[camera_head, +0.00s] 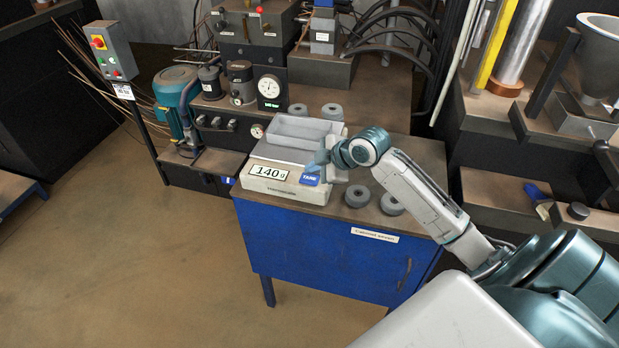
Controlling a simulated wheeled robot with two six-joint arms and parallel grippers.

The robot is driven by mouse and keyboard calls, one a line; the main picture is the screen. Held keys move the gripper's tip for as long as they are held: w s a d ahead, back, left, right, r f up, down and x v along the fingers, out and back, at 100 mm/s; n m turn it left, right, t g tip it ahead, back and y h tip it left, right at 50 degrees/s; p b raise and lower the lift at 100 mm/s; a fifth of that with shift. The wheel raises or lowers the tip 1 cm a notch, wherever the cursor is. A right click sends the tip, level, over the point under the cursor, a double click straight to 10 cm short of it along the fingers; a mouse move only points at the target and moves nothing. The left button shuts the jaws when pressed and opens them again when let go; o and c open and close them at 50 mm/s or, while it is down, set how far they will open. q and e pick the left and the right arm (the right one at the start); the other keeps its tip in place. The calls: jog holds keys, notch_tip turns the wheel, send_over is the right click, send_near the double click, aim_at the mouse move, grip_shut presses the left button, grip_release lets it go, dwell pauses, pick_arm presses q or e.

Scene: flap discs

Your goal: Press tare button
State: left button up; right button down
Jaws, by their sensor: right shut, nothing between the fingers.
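The scale (288,193) stands on top of the blue cabinet, and its display (269,172) reads 140 g. The blue tare button (310,180) is at the right of the display on the front of the scale. A grey tray (296,131) sits on the scale and looks empty. My right gripper (319,165) is shut and empty, with its tips just above and behind the tare button. I cannot tell whether the tips touch the button. My left gripper is not in view.
Two grey flap discs (357,196) lie on the cabinet right of the scale, under my right arm. Two more discs (332,111) lie behind the tray. The blue cabinet (320,250) has a bare top edge at right. Machinery with gauges (268,87) stands behind.

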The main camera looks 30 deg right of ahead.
aim_at(314, 180)
jog(key=shift+f, duration=0.15)
dwell(0.7)
jog(key=shift+f, duration=0.3)
jog(key=shift+f, duration=0.4)
dwell(0.8)
jog(key=shift+r+p, duration=0.55)
jog(key=shift+r, duration=0.3)
jog(key=shift+r, duration=0.1)
notch_tip(314, 180, up, 5)
jog(key=p, duration=0.4)
dwell(0.6)
